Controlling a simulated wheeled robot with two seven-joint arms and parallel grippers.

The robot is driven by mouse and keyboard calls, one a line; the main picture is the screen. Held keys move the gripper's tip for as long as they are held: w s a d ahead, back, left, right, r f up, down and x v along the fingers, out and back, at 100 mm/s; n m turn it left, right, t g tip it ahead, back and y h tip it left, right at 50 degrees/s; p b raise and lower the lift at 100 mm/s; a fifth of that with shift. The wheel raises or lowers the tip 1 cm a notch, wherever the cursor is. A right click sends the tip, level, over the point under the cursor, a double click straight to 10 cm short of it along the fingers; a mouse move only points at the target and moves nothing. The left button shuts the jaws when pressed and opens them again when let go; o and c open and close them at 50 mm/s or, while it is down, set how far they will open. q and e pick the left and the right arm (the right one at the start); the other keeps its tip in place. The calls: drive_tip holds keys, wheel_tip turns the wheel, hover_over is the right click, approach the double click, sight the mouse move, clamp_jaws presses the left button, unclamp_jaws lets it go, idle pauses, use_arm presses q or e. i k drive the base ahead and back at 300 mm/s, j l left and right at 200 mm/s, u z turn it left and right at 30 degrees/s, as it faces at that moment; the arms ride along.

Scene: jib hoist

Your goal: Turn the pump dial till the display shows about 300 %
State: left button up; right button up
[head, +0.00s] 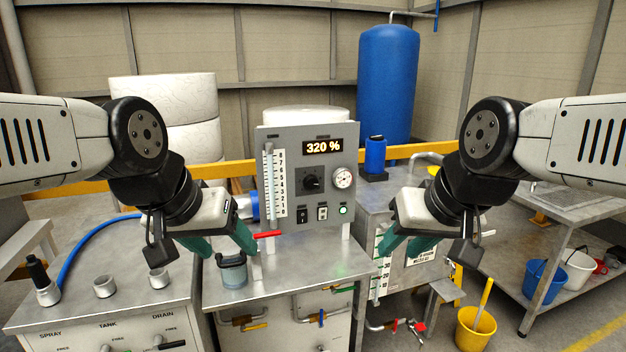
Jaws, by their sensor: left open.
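The pump panel (270,141) stands upright on the metal bench in the head view. Its display (323,146) reads 320 %. The black pump dial (312,182) is below the display, and neither gripper touches it. My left gripper (228,254) is open, left of the panel and low over the bench, with its green fingers spread near a grey-blue cup. My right gripper (398,256) is to the right of the panel, its green fingers pointing down to the left. I cannot tell its finger gap clearly.
The cup (232,272) and a red lever handle (267,234) are in front of the panel. A round gauge (343,178) is beside the dial. A column scale (269,182) is on the panel's left. The bench top (305,262) before the panel is mostly clear.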

sight(310, 181)
drive_tip(key=j+z, duration=0.75)
drive_tip(key=k+j+z, duration=0.15)
drive_tip(key=j+z, duration=0.25)
drive_tip(key=j, duration=0.1)
